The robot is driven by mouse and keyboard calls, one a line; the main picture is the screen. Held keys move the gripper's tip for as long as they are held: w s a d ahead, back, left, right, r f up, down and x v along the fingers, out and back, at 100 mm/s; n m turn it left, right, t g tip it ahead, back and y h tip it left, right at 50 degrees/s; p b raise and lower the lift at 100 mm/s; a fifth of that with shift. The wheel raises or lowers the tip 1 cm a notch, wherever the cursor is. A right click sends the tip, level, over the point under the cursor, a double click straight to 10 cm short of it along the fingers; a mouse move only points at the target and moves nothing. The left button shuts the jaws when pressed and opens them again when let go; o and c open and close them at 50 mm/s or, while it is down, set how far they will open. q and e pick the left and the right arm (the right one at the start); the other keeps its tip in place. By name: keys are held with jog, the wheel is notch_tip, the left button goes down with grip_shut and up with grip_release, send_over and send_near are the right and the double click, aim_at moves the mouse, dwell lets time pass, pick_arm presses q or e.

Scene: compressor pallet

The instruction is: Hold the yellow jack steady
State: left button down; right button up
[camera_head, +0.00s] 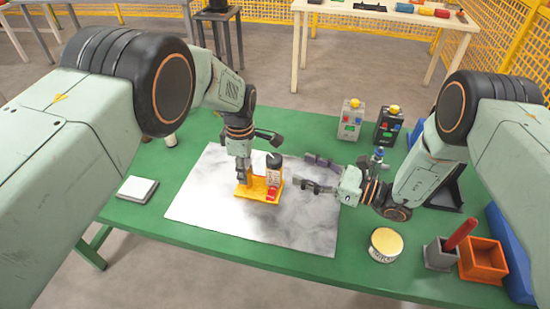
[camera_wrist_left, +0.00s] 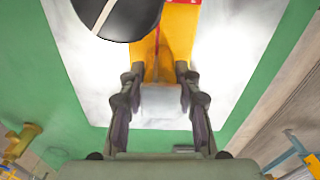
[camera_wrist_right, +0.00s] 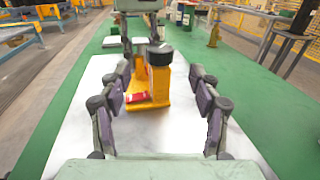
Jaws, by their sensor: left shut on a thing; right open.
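The yellow jack (camera_head: 262,196) stands on the pale mat (camera_head: 215,213) at the middle of the table. It has a dark round cap (camera_head: 274,160) on top and a red part low at its front. My left gripper (camera_head: 243,180) points down at the jack's left side. In the left wrist view its fingers (camera_wrist_left: 160,80) are shut on the yellow body of the jack (camera_wrist_left: 168,50). My right gripper (camera_head: 312,174) is to the right of the jack, open and empty. In the right wrist view the jack (camera_wrist_right: 158,85) stands beyond its spread fingers (camera_wrist_right: 160,92), apart from them.
A round tin (camera_head: 385,244), a grey holder (camera_head: 440,254) with a red rod and an orange box (camera_head: 483,260) stand at the right front. Two button boxes (camera_head: 351,119) (camera_head: 388,126) stand at the back. A white pad (camera_head: 137,189) lies at the left. The front mat is clear.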

aim_at(275, 158)
jog(key=x, duration=0.9)
jog(key=c, duration=1.2)
jog(key=shift+a, duration=0.1)
